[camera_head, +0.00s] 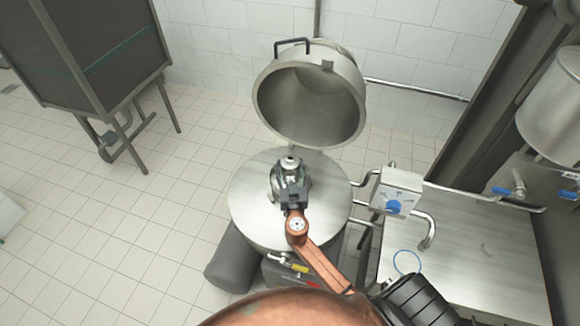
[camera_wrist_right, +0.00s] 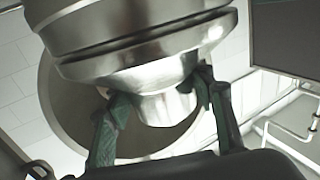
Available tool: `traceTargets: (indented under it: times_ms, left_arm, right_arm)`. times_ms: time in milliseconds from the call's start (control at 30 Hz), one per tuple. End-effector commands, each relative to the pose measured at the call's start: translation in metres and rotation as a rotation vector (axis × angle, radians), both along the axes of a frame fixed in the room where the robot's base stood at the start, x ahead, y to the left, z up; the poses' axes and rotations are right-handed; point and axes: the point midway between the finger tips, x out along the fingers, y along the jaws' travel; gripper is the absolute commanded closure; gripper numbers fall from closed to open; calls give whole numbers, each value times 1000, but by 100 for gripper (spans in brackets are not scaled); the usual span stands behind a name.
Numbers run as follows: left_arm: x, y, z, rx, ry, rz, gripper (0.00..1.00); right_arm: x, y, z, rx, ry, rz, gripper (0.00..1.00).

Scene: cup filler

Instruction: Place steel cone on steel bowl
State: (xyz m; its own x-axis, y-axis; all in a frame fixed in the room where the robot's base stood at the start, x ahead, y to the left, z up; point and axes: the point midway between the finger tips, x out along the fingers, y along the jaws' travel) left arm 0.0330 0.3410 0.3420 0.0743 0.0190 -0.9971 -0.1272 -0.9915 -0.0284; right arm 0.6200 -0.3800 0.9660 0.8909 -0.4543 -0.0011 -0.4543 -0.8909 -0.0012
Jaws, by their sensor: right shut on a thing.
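The steel cone (camera_head: 290,163) is a small shiny metal piece. My right gripper (camera_head: 291,180) is shut on it and holds it over the round steel top of the floor-standing vessel, which I take to be the steel bowl (camera_head: 247,207). In the right wrist view the cone (camera_wrist_right: 150,50) fills the upper middle, with a ringed, wider part above and a narrower end between the dark green fingers (camera_wrist_right: 160,95). Whether the cone touches the steel below is hard to tell. The gripper and arm hide part of the round top. My left gripper is not in view.
The vessel's hinged lid (camera_head: 310,97) stands open behind. A control box with a blue knob (camera_head: 396,192) and bent pipes are on the right, beside a steel counter (camera_head: 470,270) carrying a blue ring (camera_head: 407,262). A dark rack (camera_head: 95,50) stands far left. Tiled floor at left is largely clear.

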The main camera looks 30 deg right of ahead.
Motion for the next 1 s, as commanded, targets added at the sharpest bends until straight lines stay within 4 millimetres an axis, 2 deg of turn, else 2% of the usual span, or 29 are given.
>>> traceTargets:
  times_ms: [433,467,733,1000]
  left_arm:
    - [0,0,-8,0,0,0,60]
    - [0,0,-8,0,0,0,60]
    - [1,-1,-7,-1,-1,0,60]
    - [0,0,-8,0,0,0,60]
  right_arm:
    - [1,0,-3,-1,-5,1,100]
    - [1,0,-3,-1,-5,1,50]
    - [0,0,-4,-1,-3,0,31]
    - [-1,0,-7,0,3,0,30]
